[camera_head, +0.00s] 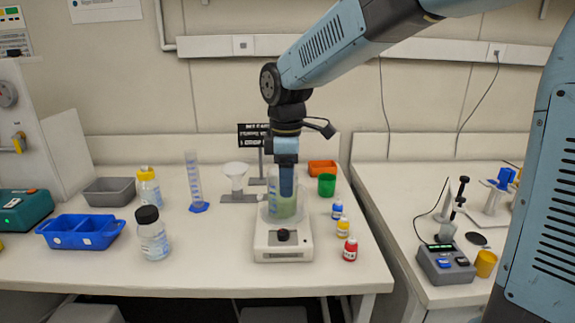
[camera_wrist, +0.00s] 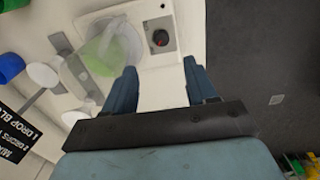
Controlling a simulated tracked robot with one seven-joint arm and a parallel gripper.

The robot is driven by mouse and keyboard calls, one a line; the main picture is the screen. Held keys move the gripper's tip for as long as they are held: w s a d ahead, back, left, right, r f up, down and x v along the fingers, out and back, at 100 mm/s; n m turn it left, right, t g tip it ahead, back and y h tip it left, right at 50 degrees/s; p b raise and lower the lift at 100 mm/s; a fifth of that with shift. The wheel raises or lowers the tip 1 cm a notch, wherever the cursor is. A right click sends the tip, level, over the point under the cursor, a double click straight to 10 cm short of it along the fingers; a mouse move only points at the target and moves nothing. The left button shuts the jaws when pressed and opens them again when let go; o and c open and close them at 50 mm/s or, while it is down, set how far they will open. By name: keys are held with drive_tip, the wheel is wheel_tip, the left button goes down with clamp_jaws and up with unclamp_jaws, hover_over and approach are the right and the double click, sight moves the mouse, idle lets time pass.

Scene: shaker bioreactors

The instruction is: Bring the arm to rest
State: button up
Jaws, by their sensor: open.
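My arm comes down from the upper right in the head view. My gripper (camera_head: 287,188) points downward at the beaker on the white stirrer. In the wrist view my gripper (camera_wrist: 160,70) has its two blue fingers apart, with nothing between them. The beaker (camera_head: 273,204) holds green liquid and stands upright on the stirrer (camera_head: 283,250). In the wrist view the beaker (camera_wrist: 88,72) lies left of the fingers, and the stirrer (camera_wrist: 168,18) shows beyond them. I cannot tell whether a finger touches the beaker.
A graduated cylinder (camera_head: 194,185), a funnel on a stand (camera_head: 236,172) and a black sign (camera_head: 250,138) stand left of the arm. A green cup (camera_head: 327,185) and small bottles (camera_head: 343,228) stand right. A blue tray (camera_head: 72,240) and a capped bottle (camera_head: 152,240) are further left.

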drive_tip(key=s+d+r+m+t, duration=0.2)
drive_tip(key=s+d+m, duration=0.6)
drive_tip(key=d, duration=0.4)
drive_tip(key=s+d+r+m+t, duration=0.2)
drive_tip(key=s+d+m, duration=0.6)
drive_tip(key=d, duration=0.5)
drive_tip(key=shift+d+r+m+t, duration=0.3)
drive_tip(key=shift+m+t, duration=0.4)
drive_tip(key=shift+m, duration=0.5)
drive_tip(key=shift+s, duration=0.1)
